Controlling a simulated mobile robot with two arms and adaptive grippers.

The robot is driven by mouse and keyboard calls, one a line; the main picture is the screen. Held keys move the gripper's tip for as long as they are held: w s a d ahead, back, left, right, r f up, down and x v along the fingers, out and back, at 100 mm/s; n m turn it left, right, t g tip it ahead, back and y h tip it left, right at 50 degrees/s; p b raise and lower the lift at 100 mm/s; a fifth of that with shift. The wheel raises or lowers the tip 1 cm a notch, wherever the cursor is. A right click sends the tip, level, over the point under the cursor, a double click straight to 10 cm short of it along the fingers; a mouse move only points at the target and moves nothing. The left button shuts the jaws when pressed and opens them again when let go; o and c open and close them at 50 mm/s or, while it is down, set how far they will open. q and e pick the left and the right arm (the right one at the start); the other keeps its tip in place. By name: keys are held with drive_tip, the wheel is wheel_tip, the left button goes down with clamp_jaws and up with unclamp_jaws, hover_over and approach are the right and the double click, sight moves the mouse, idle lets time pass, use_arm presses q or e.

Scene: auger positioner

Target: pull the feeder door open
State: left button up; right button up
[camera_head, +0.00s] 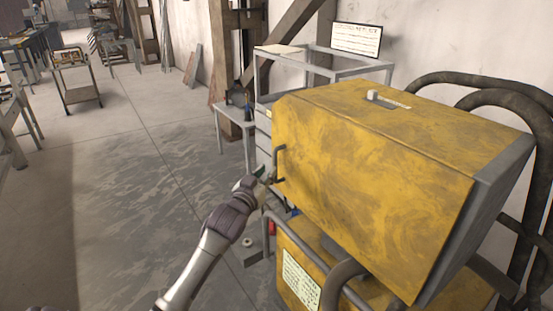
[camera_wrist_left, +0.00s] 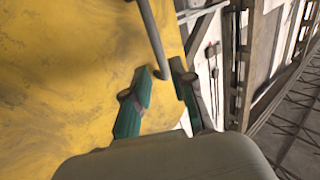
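The feeder door (camera_head: 370,190) is the large scuffed yellow front panel of a box-shaped machine. It looks closed, flush with the box. A grey bar handle (camera_head: 279,162) stands upright near its left edge. In the left wrist view, the yellow panel (camera_wrist_left: 60,70) fills the left side and the handle (camera_wrist_left: 150,35) comes down from the top. My left gripper (camera_head: 268,180) is at the handle's lower part. In the wrist view, its teal fingers (camera_wrist_left: 162,72) are apart, with the handle's lower end between their tips. Contact cannot be told. My right gripper is not in view.
A yellow lower base (camera_head: 315,265) with grey pipes stands beneath the box. Thick dark hoses (camera_head: 480,85) curve behind it on the right. A metal frame table (camera_head: 330,60) and a small bench (camera_head: 235,122) stand behind. The floor on the left (camera_head: 130,200) is clear.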

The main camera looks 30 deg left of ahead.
sight(274, 162)
use_arm(q)
drive_tip(key=w, duration=0.3)
drive_tip(key=w+a, duration=0.1)
drive_tip(key=w, duration=0.3)
drive_tip(key=shift+w+a+p, duration=0.1)
drive_tip(key=shift+a+p, duration=0.1)
drive_tip(key=shift+p, duration=0.2)
drive_tip(key=shift+c, duration=0.2)
clamp_jaws()
